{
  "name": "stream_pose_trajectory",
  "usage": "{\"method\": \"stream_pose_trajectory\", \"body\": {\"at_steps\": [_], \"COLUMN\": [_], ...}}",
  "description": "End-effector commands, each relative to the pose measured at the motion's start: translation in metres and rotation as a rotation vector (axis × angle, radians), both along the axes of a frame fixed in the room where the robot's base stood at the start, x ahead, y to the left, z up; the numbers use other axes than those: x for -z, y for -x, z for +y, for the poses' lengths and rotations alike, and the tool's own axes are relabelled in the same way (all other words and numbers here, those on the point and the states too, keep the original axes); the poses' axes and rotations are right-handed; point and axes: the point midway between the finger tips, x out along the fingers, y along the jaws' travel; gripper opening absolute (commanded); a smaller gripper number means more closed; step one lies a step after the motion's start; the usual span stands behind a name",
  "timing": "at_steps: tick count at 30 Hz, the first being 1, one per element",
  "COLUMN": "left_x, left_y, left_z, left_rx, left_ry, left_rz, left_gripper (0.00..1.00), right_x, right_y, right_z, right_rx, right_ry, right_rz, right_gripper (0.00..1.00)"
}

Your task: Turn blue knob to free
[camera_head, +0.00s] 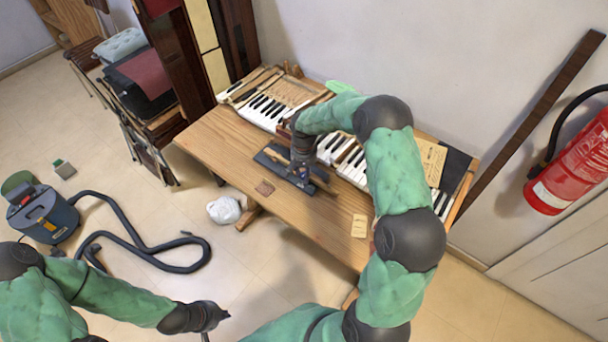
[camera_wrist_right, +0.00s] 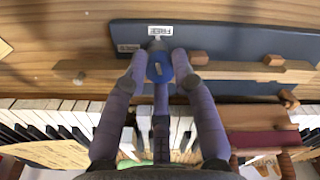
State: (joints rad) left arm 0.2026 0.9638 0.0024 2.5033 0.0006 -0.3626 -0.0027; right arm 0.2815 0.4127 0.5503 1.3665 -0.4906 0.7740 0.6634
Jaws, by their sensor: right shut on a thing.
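The blue knob (camera_wrist_right: 159,72) sits between the two fingertips of my right gripper (camera_wrist_right: 160,76) in the right wrist view. That gripper is shut on it. The knob is mounted at a dark blue-grey board (camera_wrist_right: 225,40), which also shows on the table in the head view (camera_head: 268,158). A white label (camera_wrist_right: 160,30) on the board, apparently reading FREE upside down, lies just beyond the knob. In the head view my right gripper (camera_head: 300,174) reaches down to the board and hides the knob. My left gripper (camera_head: 212,316) hangs low, away from the table; its fingers are unclear.
The wooden table (camera_head: 215,142) carries piano keys (camera_head: 262,108) along its back edge. A wooden strip (camera_wrist_right: 235,70) with small blocks crosses the board. A vacuum cleaner (camera_head: 42,213) with its hose lies on the floor at left. A fire extinguisher (camera_head: 570,165) hangs at right.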

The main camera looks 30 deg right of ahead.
Motion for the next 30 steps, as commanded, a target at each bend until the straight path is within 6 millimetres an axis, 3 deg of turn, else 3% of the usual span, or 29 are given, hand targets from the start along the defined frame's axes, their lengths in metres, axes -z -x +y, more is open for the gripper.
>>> {"method": "stream_pose_trajectory", "body": {"at_steps": [11,28,29,30], "left_x": [0.0087,0.0095,0.0095,0.0095], "left_y": [0.0,0.0,0.0,0.0], "left_z": [0.0,0.0,0.0,0.0], "left_rx": [0.0,0.0,0.0,0.0], "left_ry": [0.0,0.0,0.0,0.0], "left_rz": [0.0,0.0,0.0,0.0], "left_gripper": [0.0,0.0,0.0,0.0], "right_x": [-0.0005,-0.0011,-0.0011,-0.0011], "right_y": [-0.0009,-0.0011,-0.0011,-0.0011], "right_z": [-0.0001,-0.0004,-0.0004,-0.0004], "right_rx": [0.172,0.204,0.203,0.203], "right_ry": [0.0,0.0,0.0,0.0], "right_rz": [-0.002,-0.004,-0.004,-0.004], "right_gripper": [0.0,0.0,0.33,0.44]}}
